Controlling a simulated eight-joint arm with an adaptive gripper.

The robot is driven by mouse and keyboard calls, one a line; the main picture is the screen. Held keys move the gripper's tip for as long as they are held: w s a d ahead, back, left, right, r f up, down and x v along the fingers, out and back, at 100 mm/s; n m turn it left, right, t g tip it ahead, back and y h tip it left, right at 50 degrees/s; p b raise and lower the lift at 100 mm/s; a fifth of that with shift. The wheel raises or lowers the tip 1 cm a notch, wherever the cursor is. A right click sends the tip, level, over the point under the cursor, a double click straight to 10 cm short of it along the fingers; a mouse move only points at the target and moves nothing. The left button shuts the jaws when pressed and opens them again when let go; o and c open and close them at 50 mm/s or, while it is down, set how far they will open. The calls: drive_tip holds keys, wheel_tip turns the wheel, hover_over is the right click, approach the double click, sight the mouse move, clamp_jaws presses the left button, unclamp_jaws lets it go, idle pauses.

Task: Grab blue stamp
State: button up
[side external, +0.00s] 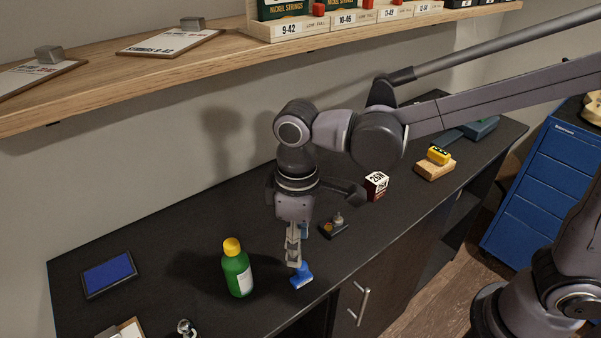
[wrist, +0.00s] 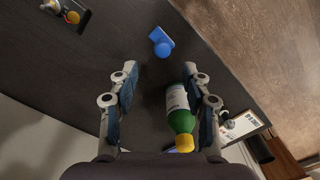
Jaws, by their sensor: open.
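The blue stamp (side external: 301,276) stands on the dark bench top near its front edge, just right of the green bottle in the side view. In the wrist view the blue stamp (wrist: 161,43) lies ahead of the fingertips, about midway between them, with its round knob toward me. My gripper (side external: 294,258) points down above the bench by the stamp; the side view does not show clearly whether it touches. In the wrist view my gripper (wrist: 160,78) is open, with nothing between its fingertips.
A green bottle with a yellow cap (side external: 238,268) stands close left of my gripper. A blue ink pad (side external: 109,273) lies at the far left. A small tray with little bottles (side external: 333,227) and a printed cube (side external: 376,185) stand to the right. A wooden shelf (side external: 150,62) hangs above.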

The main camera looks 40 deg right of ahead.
sight(302, 266)
drive_tip(key=shift+s+d+f, duration=0.1)
drive_tip(key=shift+s+f, duration=0.1)
drive_tip(key=shift+f, duration=1.6)
drive_tip(key=shift+s+f, duration=0.2)
drive_tip(key=shift+f, duration=1.55)
clamp_jaws()
